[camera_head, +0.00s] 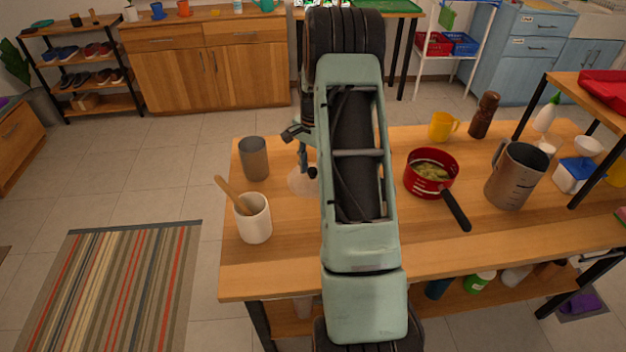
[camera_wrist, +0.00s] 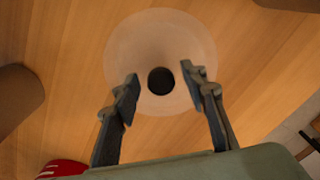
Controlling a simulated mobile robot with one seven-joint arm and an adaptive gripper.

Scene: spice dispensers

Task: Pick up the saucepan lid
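The saucepan lid (camera_wrist: 160,40) is a pale translucent disc with a dark round knob (camera_wrist: 160,80), lying on the wooden table. In the head view the lid (camera_head: 299,182) shows left of my arm, which hides part of it. My gripper (camera_wrist: 158,84) is open in the wrist view, with one finger on each side of the knob and a gap to it on both sides. In the head view my gripper (camera_head: 308,172) is just above the lid, partly hidden by my arm. The red saucepan (camera_head: 431,175) stands right of my arm, uncovered, with food inside.
On the table (camera_head: 285,260), a grey-brown cup (camera_head: 255,158) and a white crock (camera_head: 254,222) with a wooden utensil stand left of the lid. A metal pitcher (camera_head: 515,177), yellow mug (camera_head: 442,126) and pepper mill (camera_head: 484,115) stand to the right.

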